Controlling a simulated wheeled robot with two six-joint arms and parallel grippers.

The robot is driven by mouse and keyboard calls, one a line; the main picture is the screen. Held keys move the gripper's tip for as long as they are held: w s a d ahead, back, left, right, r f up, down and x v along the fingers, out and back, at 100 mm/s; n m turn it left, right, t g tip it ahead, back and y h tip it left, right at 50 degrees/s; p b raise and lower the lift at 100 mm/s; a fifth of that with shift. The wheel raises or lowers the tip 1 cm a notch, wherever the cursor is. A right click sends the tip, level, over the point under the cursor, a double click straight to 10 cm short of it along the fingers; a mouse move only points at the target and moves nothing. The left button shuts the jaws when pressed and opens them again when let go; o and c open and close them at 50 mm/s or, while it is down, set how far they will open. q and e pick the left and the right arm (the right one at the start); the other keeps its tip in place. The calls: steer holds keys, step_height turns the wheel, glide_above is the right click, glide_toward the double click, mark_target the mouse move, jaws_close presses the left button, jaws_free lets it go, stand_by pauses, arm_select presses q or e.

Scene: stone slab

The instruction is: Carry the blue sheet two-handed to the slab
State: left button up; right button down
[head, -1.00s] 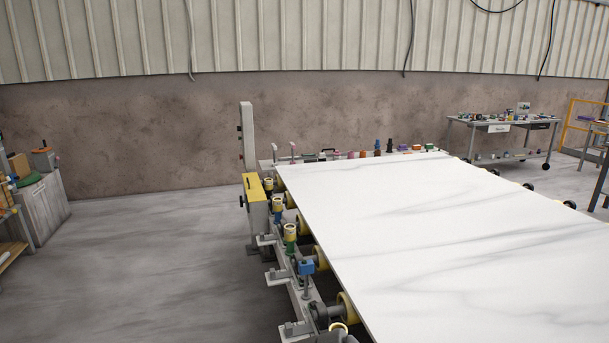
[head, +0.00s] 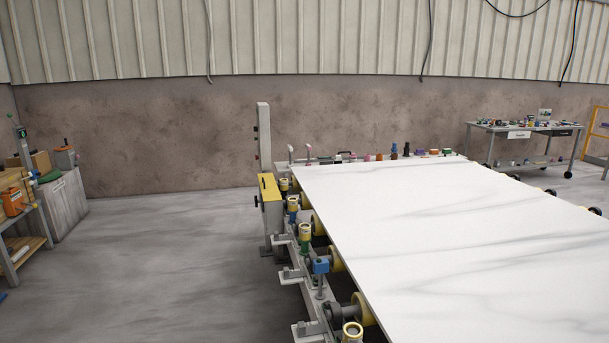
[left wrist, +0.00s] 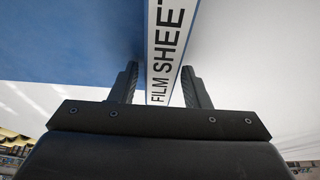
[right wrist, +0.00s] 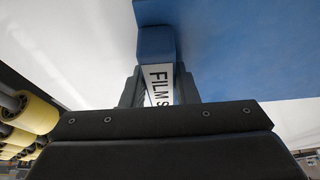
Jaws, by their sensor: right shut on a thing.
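The blue sheet (left wrist: 70,45) shows in the left wrist view as a broad blue face with a white strip lettered "FILM SHEET" along its edge. My left gripper (left wrist: 160,82) has its fingers on either side of that strip, with a visible gap, so it looks open around the edge. In the right wrist view the blue sheet (right wrist: 230,65) runs up to my right gripper (right wrist: 158,82), which is shut on its lettered edge. The white, grey-veined slab (head: 450,230) lies on a roller stand in the head view. Neither gripper nor the sheet shows there.
Yellow rollers (right wrist: 30,112) show close by at the left of the right wrist view. The stand's yellow box (head: 269,195) and clamps line the slab's left side. A cart (head: 520,140) stands at the back right, a workbench (head: 30,215) at the left. The floor between is clear.

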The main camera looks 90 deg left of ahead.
arm_select(q)
steer(key=shift+o, duration=0.8)
arm_select(e)
steer(key=c, duration=1.1)
jaws_free()
steer(key=shift+o, duration=0.2)
arm_select(q)
steer(key=shift+o, duration=0.2)
steer(key=o, duration=0.6)
arm_select(e)
steer(key=shift+o, duration=0.3)
steer(key=o, duration=0.6)
